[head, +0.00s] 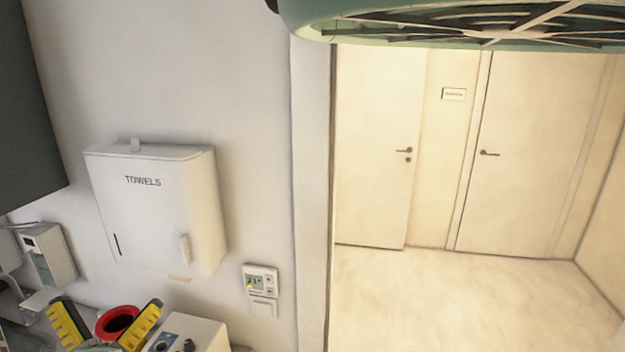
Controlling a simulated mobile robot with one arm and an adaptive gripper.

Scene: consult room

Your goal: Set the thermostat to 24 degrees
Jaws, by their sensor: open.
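The thermostat (260,280) is a small white box on the white wall, right of the towel dispenser and near the wall's edge. Two small buttons sit at the right of the display. My gripper (106,308) shows at the bottom left, with two yellow and black ridged fingers spread apart and nothing held between them. It is left of and lower in the picture than the thermostat, not touching it.
A white towel dispenser (160,205) juts from the wall above my gripper. A red ring-shaped opening (118,320) and a white device with knobs (188,335) are near the fingers. A doorway on the right opens onto clear floor (470,300). A green spoked thing (480,25) hangs overhead.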

